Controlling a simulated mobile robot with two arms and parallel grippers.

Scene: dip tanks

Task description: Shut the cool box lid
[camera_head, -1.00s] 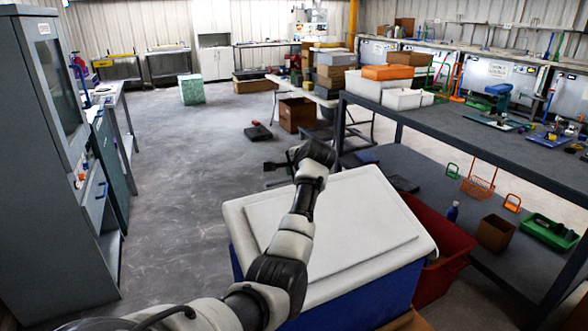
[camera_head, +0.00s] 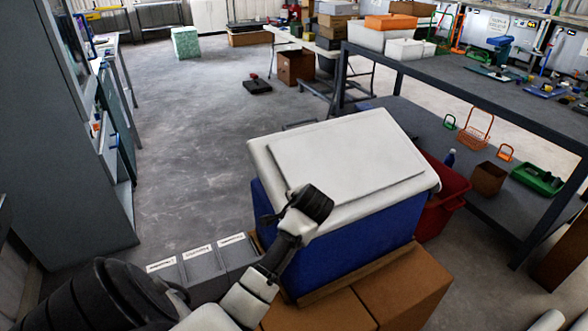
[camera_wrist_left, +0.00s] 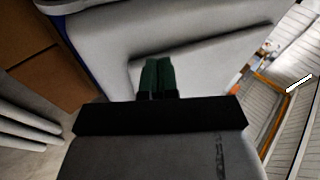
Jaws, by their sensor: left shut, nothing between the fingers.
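The cool box has a blue body (camera_head: 350,243) and a white lid (camera_head: 345,160) with a raised panel. The lid lies flat across the top, and I see no gap between it and the body. My right gripper is not in view.
The box stands on brown cartons (camera_head: 390,290). Grey labelled bins (camera_head: 205,268) are at its left and a red crate (camera_head: 440,205) at its right. A dark shelf table (camera_head: 470,85) stands behind on the right. The floor at the left is clear.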

